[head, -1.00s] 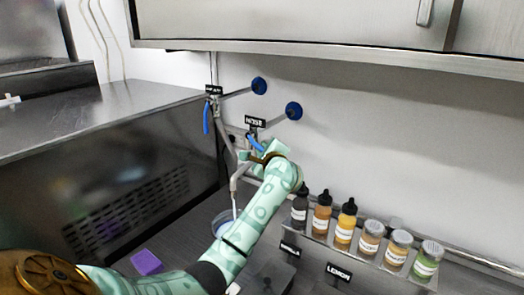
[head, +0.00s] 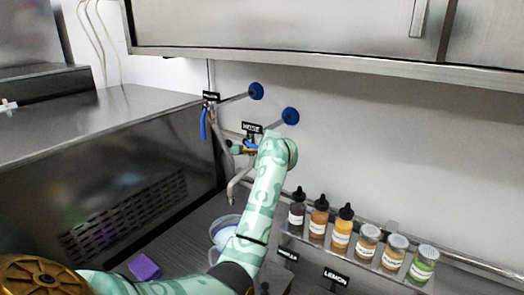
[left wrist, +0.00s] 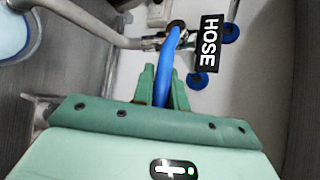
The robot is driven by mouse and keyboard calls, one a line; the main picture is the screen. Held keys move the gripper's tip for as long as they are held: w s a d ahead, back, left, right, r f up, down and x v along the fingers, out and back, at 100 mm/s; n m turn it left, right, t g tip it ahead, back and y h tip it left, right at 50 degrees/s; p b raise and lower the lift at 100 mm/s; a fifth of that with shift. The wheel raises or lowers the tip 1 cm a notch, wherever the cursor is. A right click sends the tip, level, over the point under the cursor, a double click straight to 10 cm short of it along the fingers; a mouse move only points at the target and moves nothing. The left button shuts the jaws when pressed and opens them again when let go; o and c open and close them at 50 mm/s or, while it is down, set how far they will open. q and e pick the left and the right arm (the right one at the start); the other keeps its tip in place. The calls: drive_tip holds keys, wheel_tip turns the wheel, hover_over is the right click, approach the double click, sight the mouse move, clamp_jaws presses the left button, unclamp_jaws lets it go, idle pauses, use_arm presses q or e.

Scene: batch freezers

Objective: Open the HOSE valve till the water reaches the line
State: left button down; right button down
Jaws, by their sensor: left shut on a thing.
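The HOSE valve carries a black HOSE sign (head: 252,128), which also reads clearly in the left wrist view (left wrist: 208,42). Its blue lever (left wrist: 183,50) runs down between the fingers of my left gripper (left wrist: 163,88), which is shut on it. In the head view my left gripper (head: 240,148) is at the valve, partly hidden by my arm. The bent metal spout (head: 236,184) points down over a clear container (head: 214,226) holding pale bluish water (head: 224,236). I see no clear stream from the spout now. The fill line cannot be made out. My right gripper is not in view.
A second tap with a blue lever (head: 203,122) stands just left of the HOSE valve. Several bottles and jars stand on a rack at right, including an orange bottle (head: 319,216). A purple sponge (head: 145,267) lies at lower left. A steel cabinet (head: 300,30) overhangs the wall.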

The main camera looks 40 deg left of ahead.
use_arm(q)
drive_tip(key=c, duration=1.4)
unclamp_jaws()
drive_tip(key=shift+w, duration=0.1)
drive_tip(key=shift+d, duration=0.1)
drive_tip(key=b+v, duration=0.1)
drive_tip(key=v, duration=1.5)
drive_tip(key=shift+s, duration=0.25)
